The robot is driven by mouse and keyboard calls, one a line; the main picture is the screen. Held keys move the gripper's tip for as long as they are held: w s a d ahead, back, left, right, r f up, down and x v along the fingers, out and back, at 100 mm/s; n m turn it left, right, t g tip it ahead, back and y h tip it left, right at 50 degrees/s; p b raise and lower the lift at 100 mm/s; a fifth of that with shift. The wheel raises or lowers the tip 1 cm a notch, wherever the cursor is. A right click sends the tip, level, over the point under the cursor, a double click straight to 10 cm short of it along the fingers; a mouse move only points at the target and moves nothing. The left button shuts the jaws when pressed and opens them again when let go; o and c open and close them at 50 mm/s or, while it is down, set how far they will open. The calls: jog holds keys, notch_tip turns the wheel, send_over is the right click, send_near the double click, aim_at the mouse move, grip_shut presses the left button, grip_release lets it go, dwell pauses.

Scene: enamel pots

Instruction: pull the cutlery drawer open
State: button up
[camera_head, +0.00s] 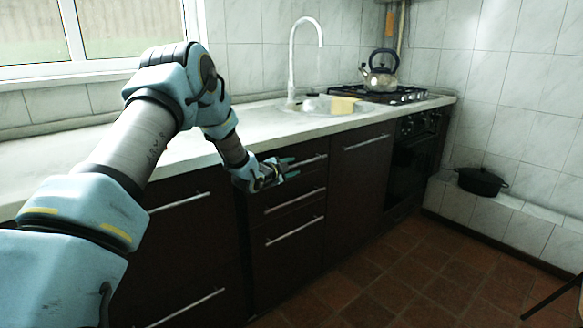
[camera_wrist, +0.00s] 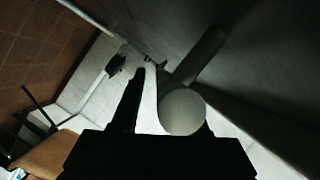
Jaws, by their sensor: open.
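The cabinet has a stack of dark drawers with long metal bar handles; none is labelled as the cutlery drawer. The top drawer (camera_head: 312,172) looks closed, its bar handle (camera_head: 312,159) partly hidden by my gripper (camera_head: 290,168). My gripper is open at the left part of that handle. In the wrist view, the rounded end of a bar handle (camera_wrist: 183,112) is very close to the camera, in front of the dark gripper fingers. One finger (camera_wrist: 131,98) shows left of it; the other is mostly hidden. I cannot tell whether they touch the bar.
The white worktop (camera_head: 330,122) runs above the drawers, with a white tap (camera_head: 292,70) and a yellow cloth (camera_head: 343,105). A kettle (camera_head: 381,75) stands on the hob at the right. A black pot (camera_head: 481,181) sits on a tiled ledge. The tiled floor (camera_head: 400,275) before the drawers is clear.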

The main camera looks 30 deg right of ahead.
jog(key=shift+c, duration=0.2)
grip_shut()
dwell(1.3)
